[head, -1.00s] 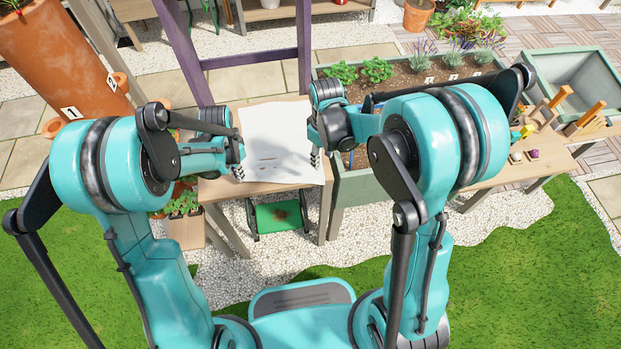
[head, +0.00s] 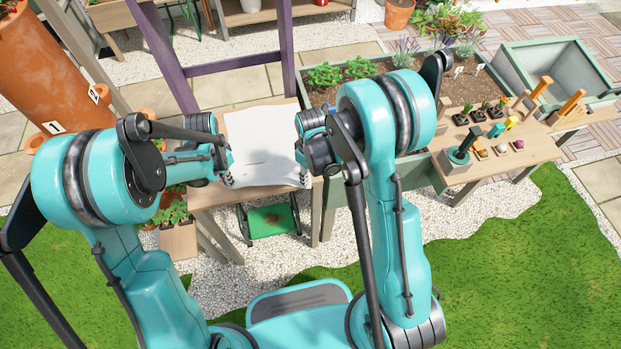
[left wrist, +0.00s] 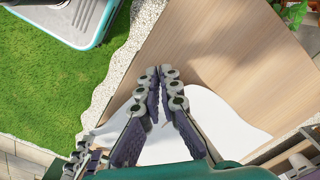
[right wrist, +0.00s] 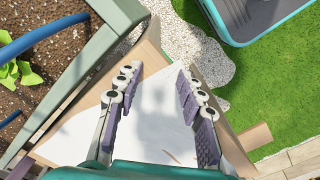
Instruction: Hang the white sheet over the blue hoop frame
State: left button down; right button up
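The white sheet (head: 262,138) lies on the wooden table (head: 206,196), its front edge toward me. It also shows in the left wrist view (left wrist: 220,122) and the right wrist view (right wrist: 150,125). My left gripper (head: 228,178) is at its front left corner. Its fingertips (left wrist: 158,72) are together over the sheet's edge; whether cloth is pinched between them is unclear. My right gripper (head: 303,176) is at the front right corner. Its fingers (right wrist: 158,72) are apart, with sheet visible between and below them. The blue hoop frame (right wrist: 45,36) stands over the soil bed; my right arm mostly hides it in the head view.
The green planter bed (head: 425,172) adjoins the table on the right. Beyond it, a side table (head: 530,150) holds small pots and tools. A purple post (head: 287,45) rises behind the table. Leafy plants (head: 360,68) grow in the bed.

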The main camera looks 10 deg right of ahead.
jog(key=shift+f, duration=0.2)
dwell(0.3)
grip_shut()
jog(key=shift+r, duration=0.1)
jog(key=shift+r, duration=2.4)
